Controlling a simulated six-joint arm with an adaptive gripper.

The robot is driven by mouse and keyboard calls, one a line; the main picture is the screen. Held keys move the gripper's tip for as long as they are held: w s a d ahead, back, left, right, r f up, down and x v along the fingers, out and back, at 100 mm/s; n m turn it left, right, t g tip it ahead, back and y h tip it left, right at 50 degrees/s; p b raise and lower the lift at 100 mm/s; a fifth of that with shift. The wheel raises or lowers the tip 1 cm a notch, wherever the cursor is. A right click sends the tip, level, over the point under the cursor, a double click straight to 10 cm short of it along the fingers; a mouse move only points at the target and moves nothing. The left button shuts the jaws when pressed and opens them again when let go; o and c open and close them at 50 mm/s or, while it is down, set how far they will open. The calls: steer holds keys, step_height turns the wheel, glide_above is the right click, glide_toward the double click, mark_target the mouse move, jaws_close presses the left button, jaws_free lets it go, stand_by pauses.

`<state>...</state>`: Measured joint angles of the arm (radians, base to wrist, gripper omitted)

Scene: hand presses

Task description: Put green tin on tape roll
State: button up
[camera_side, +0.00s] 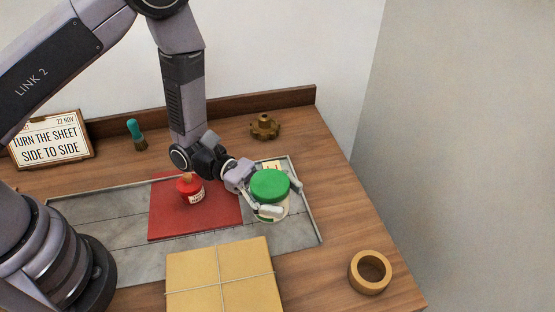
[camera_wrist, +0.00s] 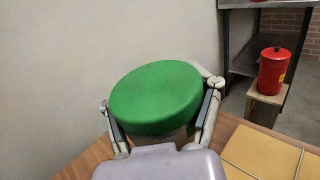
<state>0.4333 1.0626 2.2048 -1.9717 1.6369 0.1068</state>
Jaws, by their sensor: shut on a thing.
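The green tin (camera_side: 270,185) has a green lid and a pale body, and stands at the right end of the grey tray. My gripper (camera_side: 282,199) is shut on it, with one finger on each side. In the wrist view the green tin (camera_wrist: 157,98) fills the middle between the two fingers of my gripper (camera_wrist: 160,118); its lid looks tilted there. I cannot tell whether its base touches the tray. The tape roll (camera_side: 370,272) lies flat on the wooden table at the front right, its hole facing up, apart from the tin.
The grey tray (camera_side: 100,221) holds a red sheet (camera_side: 222,216) with a red tin (camera_side: 190,190) on it. A tied parcel (camera_side: 222,275) lies in front. A brown gear (camera_side: 265,126), a brush (camera_side: 136,135) and a sign (camera_side: 52,140) stand behind. Table around the tape roll is clear.

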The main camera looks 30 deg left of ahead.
steer(key=s+d+m+g, duration=0.2)
steer(key=s+d+g, duration=0.1)
steer(key=s+d, duration=0.25)
glide_above(377, 259)
steer(key=s, duration=0.6)
steer(key=shift+y, duration=0.3)
steer(key=f, duration=0.8)
steer(key=shift+w+a+f, duration=0.1)
steer(key=shift+a+f, duration=0.05)
steer(key=shift+a, duration=0.15)
steer(key=shift+w+d+f, duration=0.1)
steer(key=shift+d+f, duration=0.1)
steer(key=shift+f, duration=0.8)
steer(key=shift+w+d+f, duration=0.1)
steer(key=shift+d+f, duration=0.05)
steer(key=shift+f, duration=0.85)
steer(key=shift+f, duration=0.1)
steer(key=o, duration=1.3)
